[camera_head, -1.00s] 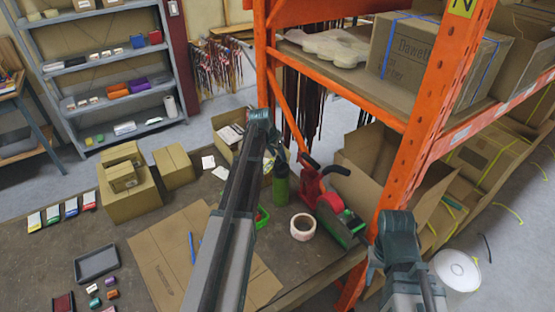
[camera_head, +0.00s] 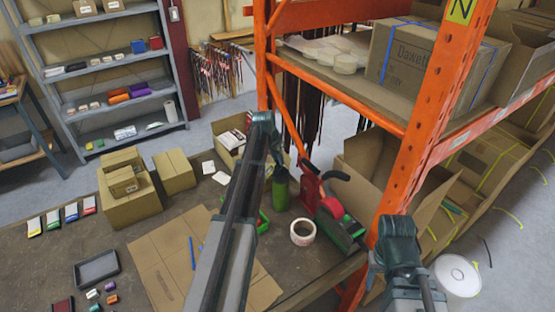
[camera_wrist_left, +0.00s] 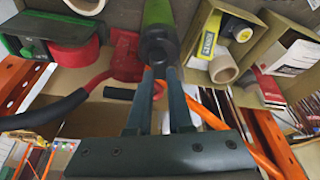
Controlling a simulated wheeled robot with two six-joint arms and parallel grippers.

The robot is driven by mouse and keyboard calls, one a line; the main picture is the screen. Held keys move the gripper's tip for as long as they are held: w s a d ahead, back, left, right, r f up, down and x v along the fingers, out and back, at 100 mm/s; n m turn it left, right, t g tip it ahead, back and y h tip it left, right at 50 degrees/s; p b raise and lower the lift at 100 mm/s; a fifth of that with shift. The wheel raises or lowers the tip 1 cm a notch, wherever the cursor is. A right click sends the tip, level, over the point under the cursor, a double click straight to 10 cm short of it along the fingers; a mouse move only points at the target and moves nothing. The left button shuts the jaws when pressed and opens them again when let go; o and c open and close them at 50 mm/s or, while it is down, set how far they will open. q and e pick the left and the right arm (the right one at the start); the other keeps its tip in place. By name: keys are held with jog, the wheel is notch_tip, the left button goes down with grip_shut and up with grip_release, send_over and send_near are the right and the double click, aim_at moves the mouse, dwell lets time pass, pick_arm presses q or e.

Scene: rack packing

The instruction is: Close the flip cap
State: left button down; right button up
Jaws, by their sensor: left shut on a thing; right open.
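A green bottle (camera_head: 281,194) with a dark cap stands upright on the table, left of the red and green tape dispenser. In the left wrist view the green body (camera_wrist_left: 158,12) is at the top middle, with the dark cap (camera_wrist_left: 158,46) towards me. My left gripper (camera_wrist_left: 160,75) has its fingers close together at the cap, shut on it. How far the lid is folded cannot be told. In the head view this gripper (camera_head: 276,161) is just above the bottle. My right gripper (camera_head: 376,268) is at the lower right by the orange post, away from the bottle; its fingers are hardly visible.
The tape dispenser (camera_head: 333,210) and a tape roll (camera_head: 302,232) stand right of the bottle. An open carton (camera_head: 229,142) is behind it. Flat cardboard (camera_head: 170,255) lies to the left. The orange rack post (camera_head: 420,130) rises between the table and the right-hand cartons.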

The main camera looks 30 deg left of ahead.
pick_arm(q)
jog(key=shift+w+g+p, duration=0.3)
jog(key=shift+w+g, duration=0.3)
jog(key=shift+w, duration=0.1)
jog(key=shift+w+d+f+g, duration=0.15)
jog(key=shift+w+g, duration=0.3)
jog(key=shift+g, duration=0.35)
jog(key=shift+w+f+g+y, duration=0.15)
jog(key=shift+w+g+y, duration=0.2)
jog(key=shift+g, duration=0.25)
jog(key=shift+w+d+f+g+b, duration=0.15)
jog(key=shift+w+g+b, duration=0.15)
jog(key=shift+g, duration=0.25)
jog(key=shift+w+d+f+g+b, duration=0.15)
jog(key=shift+g+b, duration=0.1)
jog(key=shift+g, duration=0.3)
jog(key=shift+a, duration=0.1)
jog(key=c, duration=0.8)
grip_release()
jog(key=shift+r, duration=0.1)
